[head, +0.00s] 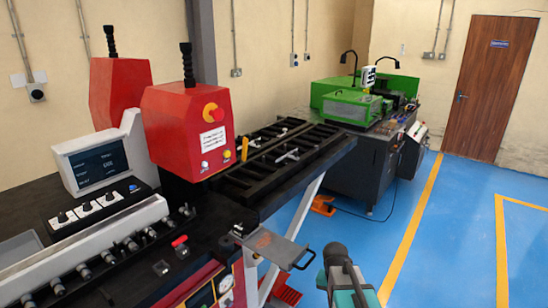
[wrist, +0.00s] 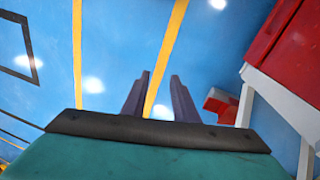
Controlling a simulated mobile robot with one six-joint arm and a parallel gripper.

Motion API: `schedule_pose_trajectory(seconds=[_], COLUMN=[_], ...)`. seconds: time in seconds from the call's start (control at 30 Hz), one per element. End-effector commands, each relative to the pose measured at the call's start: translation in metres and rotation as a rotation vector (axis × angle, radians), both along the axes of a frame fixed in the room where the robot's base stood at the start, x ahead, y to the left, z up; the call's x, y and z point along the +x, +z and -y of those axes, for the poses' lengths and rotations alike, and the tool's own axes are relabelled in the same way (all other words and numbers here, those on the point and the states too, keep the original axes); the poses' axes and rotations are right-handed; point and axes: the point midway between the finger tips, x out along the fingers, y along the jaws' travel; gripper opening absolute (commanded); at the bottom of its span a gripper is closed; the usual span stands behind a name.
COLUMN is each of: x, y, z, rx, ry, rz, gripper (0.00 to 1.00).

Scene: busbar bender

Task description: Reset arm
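My gripper (wrist: 160,76) shows in the wrist view with its two dark fingers apart and nothing between them. It hangs over open blue floor with yellow lines. In the head view my arm (head: 345,275) is at the bottom, right of the busbar bender; the fingers cannot be made out there. The busbar bender has two red heads (head: 185,130), a grey display (head: 92,160) and a black slotted bed (head: 285,160). A small grey tray with a dark handle (head: 272,248) sticks out from its front edge.
In the wrist view a red panel (wrist: 298,50) with a pale frame is at the right, near a red part (wrist: 220,104) low down. A green machine (head: 350,100) stands behind the bender. Clear blue floor (head: 450,230) lies at the right, before a brown door (head: 487,85).

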Motion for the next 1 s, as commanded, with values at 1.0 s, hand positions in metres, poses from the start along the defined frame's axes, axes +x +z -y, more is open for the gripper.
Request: schedule_pose_trajectory(seconds=[1.0], x=[-0.211], y=[-0.216], z=[-0.031], rx=[0.187], ry=[0.319], rz=[-0.361], gripper=[0.26])
